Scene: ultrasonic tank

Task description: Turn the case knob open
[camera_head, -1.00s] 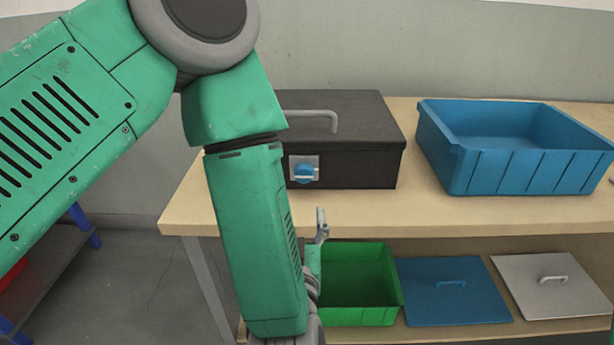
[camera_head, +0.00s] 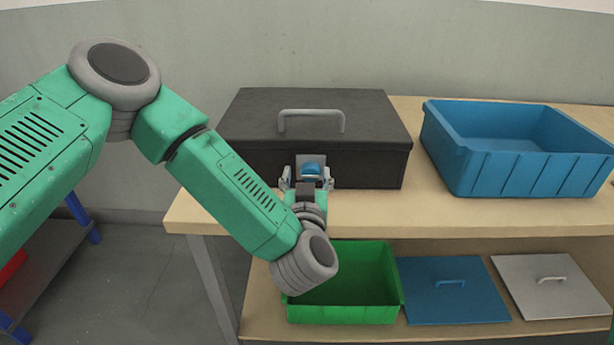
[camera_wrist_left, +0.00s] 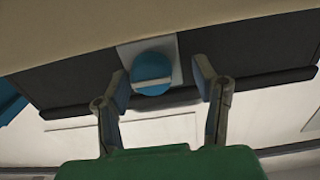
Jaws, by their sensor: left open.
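The black case (camera_head: 365,165) with a grey lid handle (camera_head: 311,113) stands on the wooden table, its lid shut. A blue knob (camera_head: 311,168) on a light square plate is on its front face. In the left wrist view the round knob (camera_wrist_left: 152,72) has a pale bar across it, and its plate (camera_wrist_left: 172,50) shows behind. My left gripper (camera_head: 308,179) is in front of the knob, fingers apart on either side of it. In the left wrist view the open fingers (camera_wrist_left: 163,86) straddle the knob with gaps on both sides. My right gripper is not in view.
A blue open bin (camera_head: 530,165) stands right of the case on the table (camera_head: 400,215). On the shelf below are a green bin (camera_head: 345,312), a blue lid (camera_head: 455,295) and a grey lid (camera_head: 550,285).

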